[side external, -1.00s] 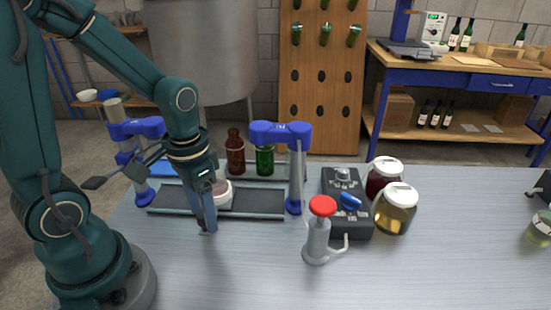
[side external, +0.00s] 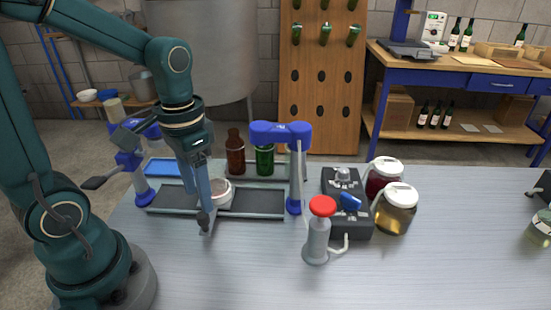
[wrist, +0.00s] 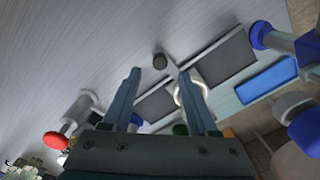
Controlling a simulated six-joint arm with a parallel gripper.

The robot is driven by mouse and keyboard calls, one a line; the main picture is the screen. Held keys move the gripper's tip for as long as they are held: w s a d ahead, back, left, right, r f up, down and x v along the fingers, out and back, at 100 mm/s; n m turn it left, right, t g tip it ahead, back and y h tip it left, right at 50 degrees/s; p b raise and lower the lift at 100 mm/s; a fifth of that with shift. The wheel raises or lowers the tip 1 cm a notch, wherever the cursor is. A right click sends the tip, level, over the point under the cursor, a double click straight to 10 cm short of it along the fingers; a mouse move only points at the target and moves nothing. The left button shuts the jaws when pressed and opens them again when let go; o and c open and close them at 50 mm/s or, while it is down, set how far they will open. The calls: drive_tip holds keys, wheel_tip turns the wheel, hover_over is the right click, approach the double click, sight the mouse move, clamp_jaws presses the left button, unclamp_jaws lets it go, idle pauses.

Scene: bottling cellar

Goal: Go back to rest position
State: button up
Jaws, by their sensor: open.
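My gripper (side external: 203,203) points down at the front of the small conveyor (side external: 258,201), left of the table's middle. In the wrist view my gripper (wrist: 159,74) has its two fingers well apart with nothing held between them. A dark round knob (side external: 204,219) at the end of a grey bar shows just below the fingertips; it also shows beyond them in the wrist view (wrist: 160,61). A white ring-shaped item (side external: 222,193) sits on the conveyor right beside the fingers, partly hidden by them; its rim appears near one finger in the wrist view (wrist: 203,84).
Blue-topped posts (side external: 281,132) flank the conveyor. A brown bottle (side external: 235,155) and green bottle (side external: 265,160) stand behind it. A red-capped dispenser (side external: 317,240), black control box (side external: 347,215) and two jars (side external: 396,211) stand to the right. The front table is clear.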

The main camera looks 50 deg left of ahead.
drive_tip(key=shift+w+d+r+t, duration=0.2)
drive_tip(key=shift+r+t, duration=0.1)
drive_tip(key=shift+r, duration=0.1)
drive_tip(key=s+d+r+t, duration=0.3)
drive_tip(key=r+t, duration=0.2)
drive_tip(key=shift+d+r, duration=0.25)
drive_tip(key=shift+d, duration=0.15)
